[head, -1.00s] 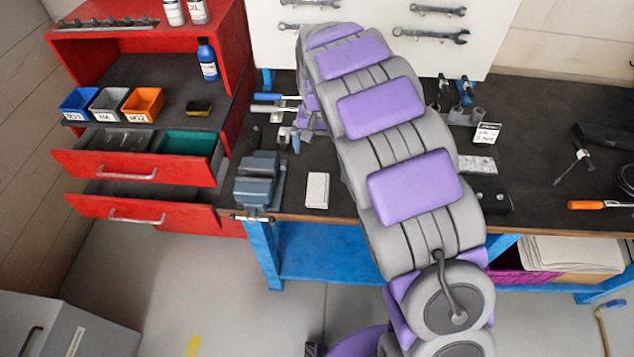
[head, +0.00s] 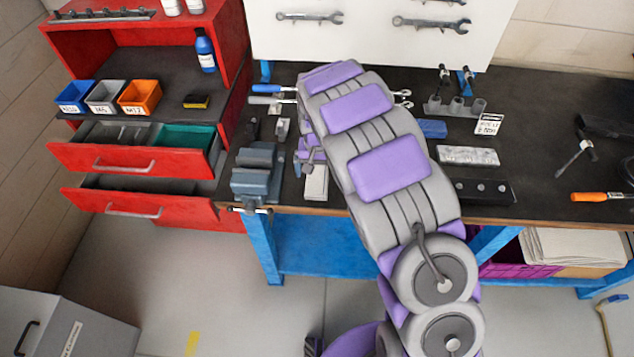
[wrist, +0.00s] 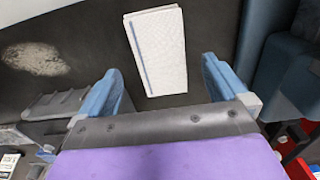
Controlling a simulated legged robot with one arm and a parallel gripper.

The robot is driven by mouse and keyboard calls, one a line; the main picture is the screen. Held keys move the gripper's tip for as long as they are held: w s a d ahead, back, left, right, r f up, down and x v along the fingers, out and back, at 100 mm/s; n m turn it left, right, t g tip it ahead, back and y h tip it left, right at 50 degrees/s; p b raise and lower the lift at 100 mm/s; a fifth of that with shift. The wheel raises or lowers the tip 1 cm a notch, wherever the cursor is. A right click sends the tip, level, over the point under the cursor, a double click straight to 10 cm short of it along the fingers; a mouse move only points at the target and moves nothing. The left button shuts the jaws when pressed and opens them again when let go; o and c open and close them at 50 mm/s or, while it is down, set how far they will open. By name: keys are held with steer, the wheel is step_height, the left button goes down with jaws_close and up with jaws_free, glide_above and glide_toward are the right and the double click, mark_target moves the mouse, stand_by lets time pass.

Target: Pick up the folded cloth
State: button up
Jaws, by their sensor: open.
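The folded cloth (wrist: 158,52) is a white textured rectangle with a blue stripe along one side, lying flat on the dark bench top. In the wrist view it lies just beyond my gripper (wrist: 160,85), roughly between the lines of its two blue fingers and apart from them. The fingers are spread wide with nothing held. In the head view the cloth (head: 316,184) shows beside the vise, partly covered by my arm. My gripper (head: 304,158) is only partly visible there, just above the cloth in the picture.
A blue-grey vise (head: 257,176) stands at the bench edge, close to the cloth's left. A red drawer cabinet (head: 130,160) with open drawers is further left. Screwdrivers (head: 266,95) lie behind.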

mark_target(317, 179)
step_height(317, 179, down, 3)
steer(key=shift+f, duration=0.1)
steer(key=c, duration=1.1)
steer(key=shift+r, duration=0.7)
steer(key=shift+s+r, duration=0.2)
steer(key=shift+r, duration=1.05)
steer(key=s+d+r+p, duration=0.1)
steer(key=s+d+p, duration=0.1)
steer(key=s, duration=1.3)
steer(key=shift+s+d+r, duration=0.15)
steer(key=shift+s+d, duration=0.05)
steer(key=shift+d, duration=0.3)
